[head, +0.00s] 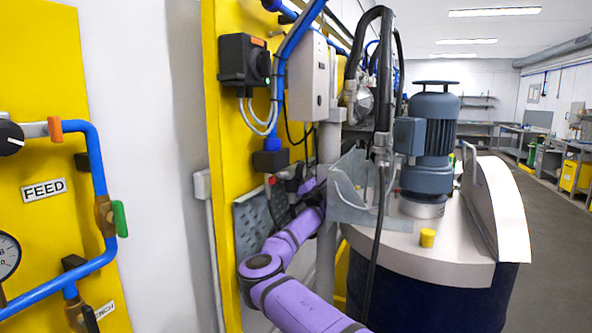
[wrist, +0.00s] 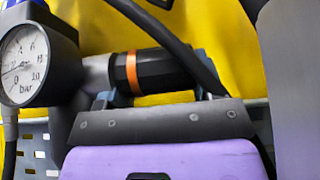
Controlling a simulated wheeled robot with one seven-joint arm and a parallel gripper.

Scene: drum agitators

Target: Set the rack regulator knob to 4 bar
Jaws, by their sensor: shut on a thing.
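The regulator knob (wrist: 155,72), black with an orange band, lies sideways across the middle of the wrist view. My gripper (wrist: 152,95) is shut on it, with a blue-grey finger at each end of the grip. Left of the knob, a grey body joins it to a round white gauge (wrist: 25,62) marked in bar. The gauge's needle points to the left side of the dial; its exact reading is too blurred to tell. In the head view my gripper (head: 294,186) is at the yellow rack panel (head: 228,125), and the knob is hidden behind it.
A black hose (wrist: 160,30) passes close above the knob. A grey perforated plate (head: 250,218) is below. A grey post (head: 327,180) and the drum agitator (head: 430,145) stand right of my arm. The FEED panel (head: 45,188) is at far left.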

